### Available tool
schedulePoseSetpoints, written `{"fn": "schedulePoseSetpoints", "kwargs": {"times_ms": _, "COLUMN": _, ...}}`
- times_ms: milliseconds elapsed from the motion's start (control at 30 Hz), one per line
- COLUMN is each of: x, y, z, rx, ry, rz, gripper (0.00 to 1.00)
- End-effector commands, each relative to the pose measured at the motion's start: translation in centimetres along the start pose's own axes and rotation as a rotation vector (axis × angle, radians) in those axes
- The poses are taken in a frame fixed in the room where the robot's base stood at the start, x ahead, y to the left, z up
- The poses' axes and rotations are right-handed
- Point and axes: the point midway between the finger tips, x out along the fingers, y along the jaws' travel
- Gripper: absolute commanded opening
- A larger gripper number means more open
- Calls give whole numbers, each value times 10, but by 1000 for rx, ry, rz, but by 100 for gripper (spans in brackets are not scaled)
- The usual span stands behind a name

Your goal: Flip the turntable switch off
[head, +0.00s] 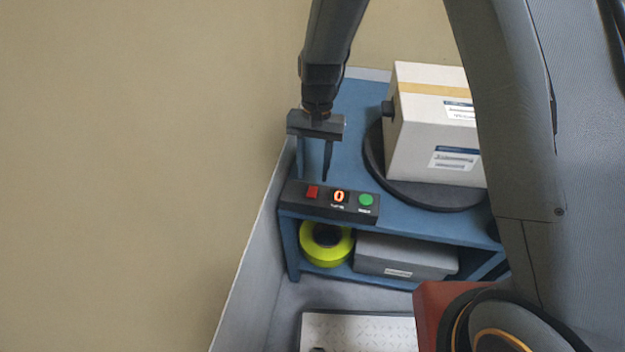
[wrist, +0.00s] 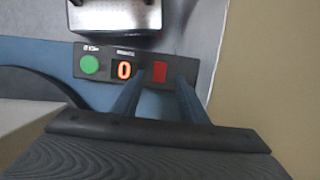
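A black control panel (head: 290,194) sits along the front edge of a blue bench. My gripper (head: 312,178) points down just behind the switch end of the panel. Its fingers (wrist: 158,95) are apart and empty; contact with the switch cannot be told.
The blue bench (head: 350,110) has bare room left of the turntable. A yellow-green roll (head: 327,250) and a grey bin (head: 405,258) sit on the shelf below. A grey side wall (head: 255,240) runs along the left. My arm hides the right side.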

Motion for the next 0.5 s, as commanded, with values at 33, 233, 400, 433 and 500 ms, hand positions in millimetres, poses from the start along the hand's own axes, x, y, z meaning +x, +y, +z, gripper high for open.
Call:
{"fn": "schedulePoseSetpoints", "kwargs": {"times_ms": 33, "x": -7, "y": 0, "z": -1, "rx": 0, "ry": 3, "rz": -2, "gripper": 39}}
{"fn": "schedulePoseSetpoints", "kwargs": {"times_ms": 233, "x": -23, "y": 0, "z": 0, "rx": 0, "ry": 1, "rz": 0, "gripper": 39}}
{"fn": "schedulePoseSetpoints", "kwargs": {"times_ms": 400, "x": -24, "y": 0, "z": 0, "rx": 0, "ry": 0, "rz": 1, "gripper": 39}}
{"fn": "schedulePoseSetpoints", "kwargs": {"times_ms": 433, "x": -24, "y": 0, "z": 0, "rx": 0, "ry": 0, "rz": 1, "gripper": 39}}
{"fn": "schedulePoseSetpoints", "kwargs": {"times_ms": 500, "x": -24, "y": 0, "z": 0, "rx": 0, "ry": 0, "rz": 1, "gripper": 39}}
